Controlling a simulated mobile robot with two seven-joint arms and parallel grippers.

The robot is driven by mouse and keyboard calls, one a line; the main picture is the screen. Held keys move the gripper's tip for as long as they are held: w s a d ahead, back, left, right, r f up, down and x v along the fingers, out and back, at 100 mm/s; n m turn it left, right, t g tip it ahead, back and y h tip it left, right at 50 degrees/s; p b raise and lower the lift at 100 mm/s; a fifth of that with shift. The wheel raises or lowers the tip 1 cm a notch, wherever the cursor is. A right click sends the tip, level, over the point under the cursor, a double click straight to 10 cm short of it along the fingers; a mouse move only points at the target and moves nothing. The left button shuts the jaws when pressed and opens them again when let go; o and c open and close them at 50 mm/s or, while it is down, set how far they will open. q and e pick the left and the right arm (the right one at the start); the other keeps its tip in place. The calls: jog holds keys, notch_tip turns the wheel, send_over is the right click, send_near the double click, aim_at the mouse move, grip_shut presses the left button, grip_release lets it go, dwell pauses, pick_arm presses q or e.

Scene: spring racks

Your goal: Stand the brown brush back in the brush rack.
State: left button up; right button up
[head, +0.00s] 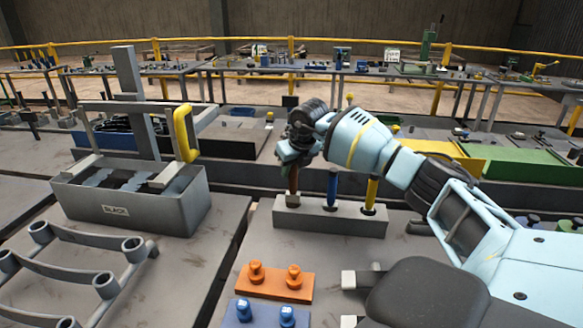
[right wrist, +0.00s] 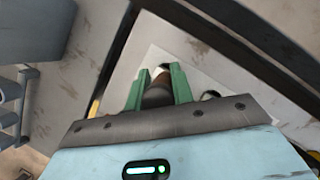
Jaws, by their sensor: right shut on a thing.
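The brown brush (head: 293,180) is upright at the left end of the grey brush rack (head: 330,221). Its lower end meets the rack's top there; how deep it sits I cannot tell. My right gripper (head: 294,163) is shut on the upper part of the brown brush. In the right wrist view the green fingers (right wrist: 158,88) hold the brush (right wrist: 156,95) from both sides, over the pale rack (right wrist: 205,82). A blue brush (head: 332,188) and a yellow-handled brush (head: 371,192) stand in the rack to the right. My left gripper is not in view.
An orange block (head: 273,284) and a blue block (head: 262,315) with pegs lie in front of the rack. A grey bin (head: 135,212) with a yellow handle stands at left, behind a curved rack with rings (head: 75,238). A green tray (head: 530,176) is at right.

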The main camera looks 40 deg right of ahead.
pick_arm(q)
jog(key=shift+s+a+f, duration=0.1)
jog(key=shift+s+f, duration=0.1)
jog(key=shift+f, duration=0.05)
pick_arm(e)
jog(key=shift+f, duration=0.75)
pick_arm(q)
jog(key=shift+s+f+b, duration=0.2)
jog(key=shift+b, duration=0.1)
pick_arm(e)
jog(key=shift+f, duration=0.7)
jog(key=o, duration=1.1)
jog(key=shift+c, duration=0.2)
jog(key=shift+o, duration=0.2)
jog(key=o, duration=0.4)
jog(key=shift+o, duration=0.2)
jog(key=shift+r, duration=0.1)
jog(key=shift+r+p, duration=0.9)
jog(key=shift+r, duration=1.6)
jog(key=shift+r+p, duration=0.3)
jog(key=shift+r, duration=0.7)
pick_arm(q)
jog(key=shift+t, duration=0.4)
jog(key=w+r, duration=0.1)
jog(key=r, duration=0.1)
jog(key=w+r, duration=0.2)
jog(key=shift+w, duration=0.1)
